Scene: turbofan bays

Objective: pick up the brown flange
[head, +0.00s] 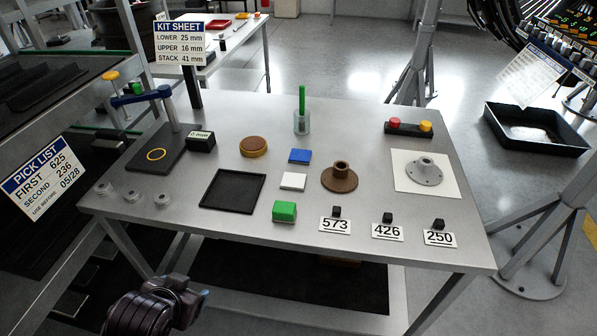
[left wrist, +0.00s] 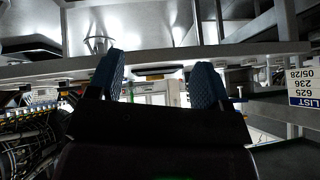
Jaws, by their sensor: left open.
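The brown flange (head: 340,178) stands upright on the grey table, right of the middle in the head view, with its round base down and its neck up. My left gripper (head: 186,298) is low at the left in the head view, in front of the table's near edge and well apart from the flange. In the left wrist view its two blue fingers (left wrist: 160,80) are spread with nothing between them. The flange cannot be made out in the left wrist view. My right gripper is not in view.
Near the flange are a grey flange (head: 425,172) on a white sheet, white (head: 293,181), blue (head: 300,156) and green blocks (head: 284,211), and number cards (head: 335,225). A black tray (head: 233,189) lies left. A green rod stands in a glass (head: 302,122) behind.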

